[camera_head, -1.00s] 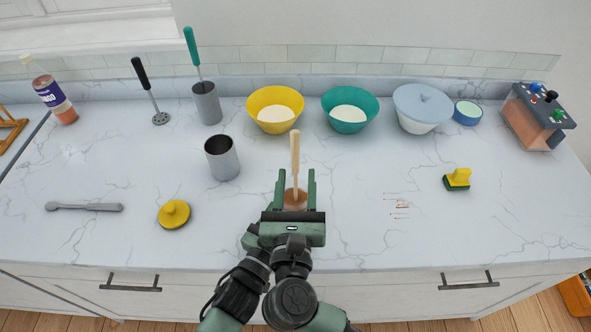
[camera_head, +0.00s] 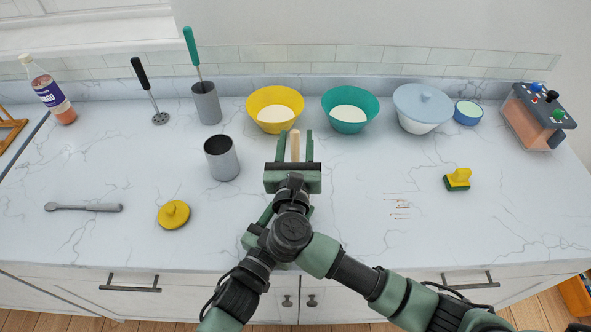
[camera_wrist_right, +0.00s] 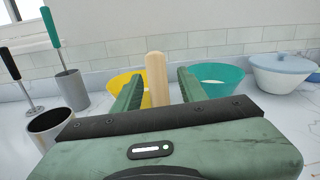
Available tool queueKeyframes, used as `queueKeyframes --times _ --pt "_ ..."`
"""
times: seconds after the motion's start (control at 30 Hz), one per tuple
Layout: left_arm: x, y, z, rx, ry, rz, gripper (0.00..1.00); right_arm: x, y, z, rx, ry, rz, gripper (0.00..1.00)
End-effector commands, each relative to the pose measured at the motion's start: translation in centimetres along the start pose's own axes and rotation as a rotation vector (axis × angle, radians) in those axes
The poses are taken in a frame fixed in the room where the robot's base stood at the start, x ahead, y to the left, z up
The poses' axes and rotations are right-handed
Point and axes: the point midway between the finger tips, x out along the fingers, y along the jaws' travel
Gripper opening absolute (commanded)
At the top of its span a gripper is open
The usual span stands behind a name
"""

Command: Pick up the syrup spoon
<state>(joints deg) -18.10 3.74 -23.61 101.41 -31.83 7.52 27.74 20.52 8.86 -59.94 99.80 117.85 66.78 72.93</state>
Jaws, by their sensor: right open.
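An upright pale wooden handle (camera_head: 295,146), which I take to be the syrup spoon, stands between the fingers of my right gripper (camera_head: 295,148). In the right wrist view the handle (camera_wrist_right: 157,78) rises between the two green fingers of the gripper (camera_wrist_right: 157,88), with a gap on each side. The right gripper is open and empty. The handle's lower end is hidden behind my gripper and arm. My left arm comes in from the lower left; its gripper (camera_head: 264,228) is mostly hidden behind my right arm.
Yellow bowl (camera_head: 256,112) and teal bowl (camera_head: 368,112) stand behind the handle. A grey cup (camera_head: 223,164) stands to its left. A yellow lid (camera_head: 173,214) and grey utensil (camera_head: 84,207) lie left. A sponge (camera_head: 457,180) sits right. Much of the right counter is clear.

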Motion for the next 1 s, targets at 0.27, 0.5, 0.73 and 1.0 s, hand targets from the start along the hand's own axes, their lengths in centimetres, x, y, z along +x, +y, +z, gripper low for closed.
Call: queueKeyframes --times 0.27,0.5,0.73,1.0 --pt "0.0 0.0 -0.1 0.0 0.001 0.0 0.1 -0.1 0.0 0.0 0.0 0.0 0.0 0.0" --pt "0.0 0.0 -0.1 0.0 0.001 0.0 0.1 -0.1 0.0 0.0 0.0 0.0 0.0 0.0" --pt "0.0 0.0 -0.1 0.0 0.001 0.0 0.1 -0.1 0.0 1.6 0.006 -0.002 0.001 0.0" --pt "0.0 0.0 0.0 0.0 -0.001 -0.001 0.1 -0.1 -0.4 7.1 0.008 -0.002 0.0 0.0"
